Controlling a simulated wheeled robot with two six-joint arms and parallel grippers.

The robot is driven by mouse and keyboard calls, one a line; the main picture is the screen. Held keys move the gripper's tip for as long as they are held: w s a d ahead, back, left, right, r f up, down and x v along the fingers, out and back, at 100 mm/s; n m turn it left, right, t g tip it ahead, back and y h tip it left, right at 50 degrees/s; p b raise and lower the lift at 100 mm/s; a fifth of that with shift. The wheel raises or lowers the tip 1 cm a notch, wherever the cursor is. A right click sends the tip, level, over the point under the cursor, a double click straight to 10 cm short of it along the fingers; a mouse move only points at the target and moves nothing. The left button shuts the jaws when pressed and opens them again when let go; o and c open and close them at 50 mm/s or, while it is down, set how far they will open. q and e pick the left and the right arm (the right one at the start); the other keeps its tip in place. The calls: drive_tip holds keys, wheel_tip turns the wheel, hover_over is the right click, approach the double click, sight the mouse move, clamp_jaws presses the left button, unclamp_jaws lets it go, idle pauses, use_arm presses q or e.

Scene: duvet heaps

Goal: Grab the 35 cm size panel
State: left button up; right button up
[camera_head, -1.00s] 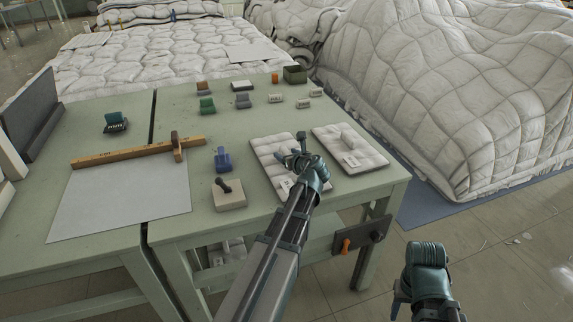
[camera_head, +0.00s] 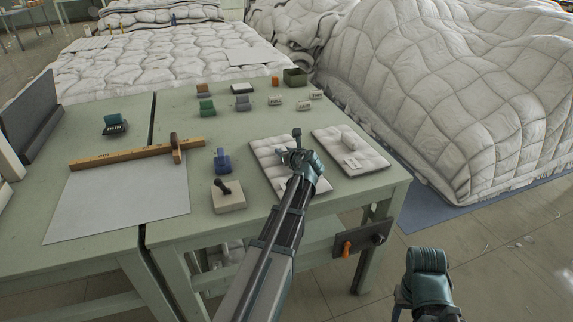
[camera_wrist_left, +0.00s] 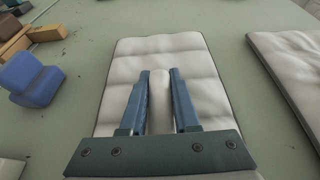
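Two pale quilted panels lie flat on the green table near its right front corner. My left gripper (camera_head: 296,150) is over the left panel (camera_head: 265,150) and hides part of it. In the left wrist view that panel (camera_wrist_left: 190,60) has a pale roll-like handle (camera_wrist_left: 160,90) on top. The gripper's two blue fingers (camera_wrist_left: 160,88) press close on both sides of this handle with no clear gap. The right panel (camera_head: 372,155) has a similar roll and a small label, too small to read. My right arm is low at the right; its fingers do not show clearly.
A blue block (camera_head: 222,160) and a beige block with a dark knob (camera_head: 229,196) stand left of the panels. A wooden ruler (camera_head: 120,157) lies over a grey sheet (camera_head: 115,208). Small blocks and tags stand behind. Heaped duvets (camera_head: 450,90) fill the back right.

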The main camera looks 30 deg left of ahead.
use_arm(q)
clamp_jaws()
drive_tip(key=shift+r, duration=0.1)
drive_tip(key=shift+r+p, duration=0.6)
drive_tip(key=shift+p, duration=0.1)
wheel_tip(320, 180, up, 3)
drive_tip(key=p, duration=0.3)
drive_tip(key=shift+f, duration=0.1)
drive_tip(key=s+d, duration=0.3)
drive_tip(key=s, duration=0.1)
drive_tip(key=s+d, duration=0.3)
drive_tip(key=s, duration=0.2)
drive_tip(key=s+d, duration=0.3)
drive_tip(key=s, duration=0.1)
drive_tip(key=shift+s+r+p, duration=0.15)
drive_tip(key=shift+r+p, duration=0.15)
drive_tip(key=shift+r, duration=0.1)
